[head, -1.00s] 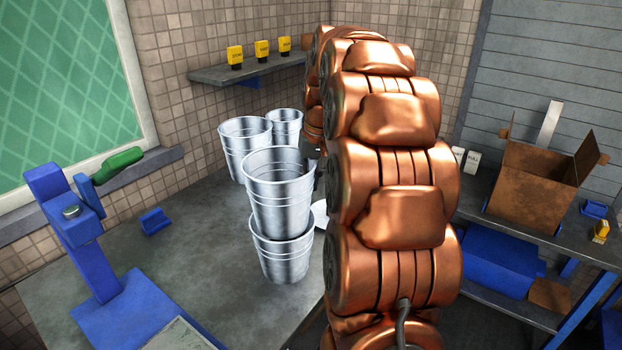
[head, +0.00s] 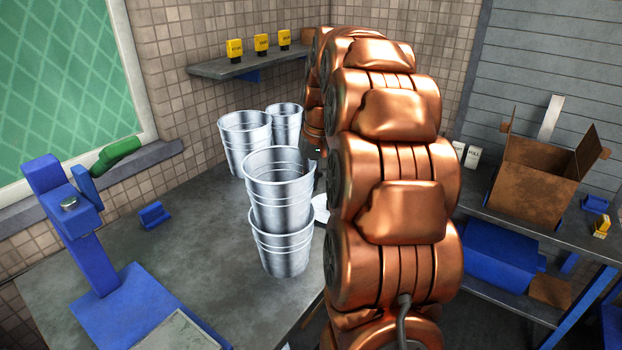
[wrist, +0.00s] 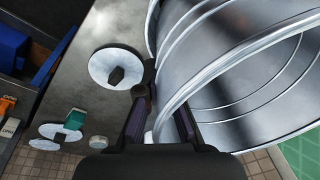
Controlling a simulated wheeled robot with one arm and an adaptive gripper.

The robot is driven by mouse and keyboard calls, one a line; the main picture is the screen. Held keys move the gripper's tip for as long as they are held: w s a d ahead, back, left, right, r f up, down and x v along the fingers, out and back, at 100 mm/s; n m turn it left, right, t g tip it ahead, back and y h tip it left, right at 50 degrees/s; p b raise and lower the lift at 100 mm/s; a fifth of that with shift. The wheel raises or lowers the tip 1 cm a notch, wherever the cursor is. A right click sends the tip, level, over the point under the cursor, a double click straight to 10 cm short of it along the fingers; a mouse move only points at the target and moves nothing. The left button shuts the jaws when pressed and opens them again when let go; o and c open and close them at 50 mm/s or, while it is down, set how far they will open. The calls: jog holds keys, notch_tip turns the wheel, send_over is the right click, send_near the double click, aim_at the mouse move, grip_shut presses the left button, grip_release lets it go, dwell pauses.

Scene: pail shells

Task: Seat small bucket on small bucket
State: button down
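One small silver bucket (head: 280,188) is upright above another silver bucket (head: 282,255) on the table. Its lower end is inside the lower bucket's mouth, and much of its wall still shows above that rim. In the wrist view, the upper bucket (wrist: 225,60) fills the upper right. My gripper (wrist: 162,108) has one finger on each side of its wall at the rim and appears shut on it. The exact finger contact is hard to see. In the head view my arm hides the gripper.
Two more silver buckets, a front one (head: 244,140) and a back one (head: 285,122), stand close behind. A blue press (head: 75,225) with a green handle is at the left. A brown box (head: 535,190) sits on a right-hand shelf.

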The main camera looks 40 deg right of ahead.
aim_at(311, 199)
jog(key=shift+f+b, duration=1.45)
jog(key=shift+f, duration=1.45)
jog(key=c, duration=1.2)
grip_release()
jog(key=shift+c, duration=0.2)
notch_tip(311, 199, up, 12)
jog(key=s, duration=0.1)
jog(key=shift+s+d, duration=0.3)
jog(key=shift+s+f, duration=0.1)
jog(key=shift+f, duration=0.05)
